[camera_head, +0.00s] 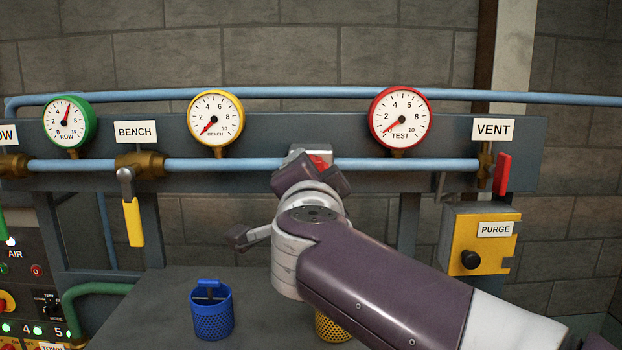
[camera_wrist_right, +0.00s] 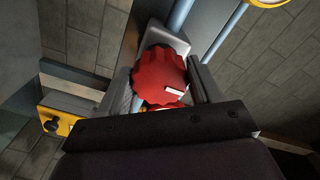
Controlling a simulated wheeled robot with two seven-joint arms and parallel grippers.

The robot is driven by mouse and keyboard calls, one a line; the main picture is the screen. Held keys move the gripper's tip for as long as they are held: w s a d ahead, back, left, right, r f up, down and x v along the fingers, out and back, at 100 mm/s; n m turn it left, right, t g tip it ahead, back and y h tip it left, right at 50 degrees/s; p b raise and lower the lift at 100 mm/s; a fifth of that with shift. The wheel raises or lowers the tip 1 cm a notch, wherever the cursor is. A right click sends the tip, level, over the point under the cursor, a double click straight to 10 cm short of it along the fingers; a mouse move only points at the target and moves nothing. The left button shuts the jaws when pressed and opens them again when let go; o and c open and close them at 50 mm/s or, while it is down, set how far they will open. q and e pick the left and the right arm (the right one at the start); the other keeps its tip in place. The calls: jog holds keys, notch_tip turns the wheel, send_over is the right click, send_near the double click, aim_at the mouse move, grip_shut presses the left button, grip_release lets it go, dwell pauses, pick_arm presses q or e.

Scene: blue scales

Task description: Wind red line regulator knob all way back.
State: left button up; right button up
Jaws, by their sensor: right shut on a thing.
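The red regulator knob (camera_wrist_right: 160,77) sits between the fingers of my right gripper (camera_wrist_right: 165,85) in the right wrist view. It has a lobed rim and a white mark on its face. My right gripper is shut on it. In the head view only a small part of the red knob (camera_head: 320,161) shows, as my right gripper (camera_head: 312,168) and wrist cover the rest. The red-rimmed TEST gauge (camera_head: 400,118) hangs up and right of the knob, with its needle at the low end of the dial. My left gripper is not in view.
A blue pipe (camera_head: 220,165) runs along the grey panel. A yellow lever (camera_head: 133,222) hangs at the left and a red VENT lever (camera_head: 502,174) at the right. A yellow PURGE box (camera_head: 484,245) is below it. A blue basket (camera_head: 211,312) stands on the bench.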

jog(key=shift+w+a+f+n, duration=0.1)
jog(key=shift+f+n, duration=0.2)
jog(key=shift+f, duration=0.2)
jog(key=o, duration=0.9)
jog(key=shift+c, duration=0.2)
jog(key=shift+o, duration=0.6)
jog(key=shift+s+r, duration=0.3)
jog(key=s+b, duration=0.5)
jog(key=s, duration=0.7)
jog(key=shift+s, duration=0.3)
